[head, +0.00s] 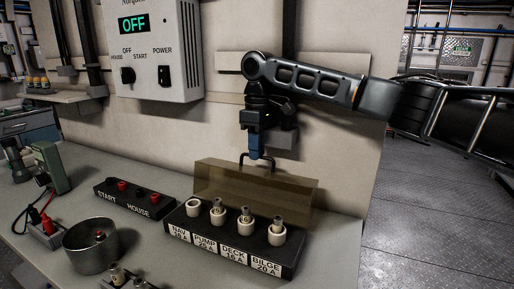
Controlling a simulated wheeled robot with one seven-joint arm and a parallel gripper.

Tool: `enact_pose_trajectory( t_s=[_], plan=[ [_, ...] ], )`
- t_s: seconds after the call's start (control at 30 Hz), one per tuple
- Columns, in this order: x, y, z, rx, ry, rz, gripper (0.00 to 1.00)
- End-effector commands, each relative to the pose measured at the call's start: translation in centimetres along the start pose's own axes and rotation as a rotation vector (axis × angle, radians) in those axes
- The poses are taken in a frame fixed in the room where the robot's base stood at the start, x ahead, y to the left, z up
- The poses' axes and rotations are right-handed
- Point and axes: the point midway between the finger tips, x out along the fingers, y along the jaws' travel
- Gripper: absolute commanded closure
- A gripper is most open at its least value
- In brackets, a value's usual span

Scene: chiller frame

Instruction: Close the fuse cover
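The fuse cover (255,189) is a translucent brown panel. It stands raised, roughly upright, along the back of the black fuse block (170,229). A dark handle (271,160) sticks up at its top edge. The block holds several white fuse holders over labels NAV, PUMP, DECK and BILGE. The NAV holder (193,208) looks like an open ring; the others have metal-capped fuses standing in them. My gripper (256,156) points down at the cover's top edge, at the handle. Its fingers look close together, but whether they grip the handle is not clear.
A control box (155,50) reading OFF hangs on the wall at upper left. A START/HOUSE switch strip (134,199) lies left of the block. A metal cup (89,248), loose fuses (118,274) and a meter with leads (46,233) stand at front left. The bench right of the block is clear.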

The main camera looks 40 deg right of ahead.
Motion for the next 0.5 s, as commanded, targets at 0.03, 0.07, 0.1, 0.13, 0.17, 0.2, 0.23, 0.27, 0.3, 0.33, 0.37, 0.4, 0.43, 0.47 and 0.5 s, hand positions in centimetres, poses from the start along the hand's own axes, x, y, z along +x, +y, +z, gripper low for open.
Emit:
enact_pose_trajectory(
  t_s=[0.03,0.07,0.1,0.13,0.17,0.2,0.23,0.27,0.3,0.33,0.37,0.4,0.43,0.47,0.5],
  plan=[
    [-0.01,0.01,0.00,0.000,0.000,0.000,0.82],
    [-0.01,0.00,0.00,0.000,0.000,0.000,0.85],
    [-0.01,0.00,0.00,0.000,0.000,0.000,0.89],
    [-0.01,0.01,0.00,0.000,0.000,0.000,0.92],
    [-0.01,0.01,0.00,0.000,0.000,0.000,0.95],
    [-0.01,0.01,0.00,0.000,0.000,0.000,0.99],
    [-0.01,0.01,0.00,0.000,0.000,0.000,1.00],
    [-0.01,0.00,0.00,0.000,0.000,0.000,1.00],
    [-0.02,0.00,0.00,0.000,0.000,0.000,1.00],
    [-0.02,0.00,0.00,0.000,0.000,0.000,1.00],
    [-0.02,0.00,0.00,0.000,0.000,0.000,1.00],
    [-0.02,0.00,0.00,0.000,0.000,0.000,1.00],
    [-0.02,0.00,0.00,0.000,0.000,0.000,1.00],
    [-0.02,0.00,0.00,0.000,0.000,0.000,1.00],
    [-0.02,0.00,0.00,0.000,0.000,0.000,1.00]
  ],
)
